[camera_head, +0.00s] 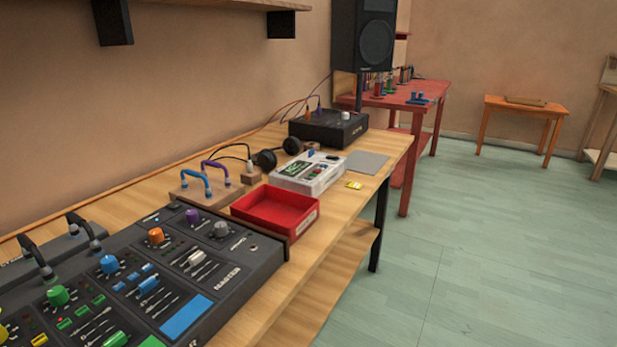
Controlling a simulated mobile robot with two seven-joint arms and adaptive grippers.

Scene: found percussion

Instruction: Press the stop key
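A white box-shaped device (308,173) with a small green-lit screen and several small keys stands on the wooden workbench (333,215), behind the red tray. Its keys are too small to read, so I cannot tell which one is the stop key. A dark mixer (240,275) with coloured knobs and sliders fills the near left; I see no key marked stop on it. Neither of my grippers is in view.
A red tray (308,218) sits between mixer and white device. Headphones (266,159), a black box (350,131), a grey pad (368,162) and a yellow item (354,185) surround the device. A speaker (376,45) stands behind. The green floor (480,250) at right is clear.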

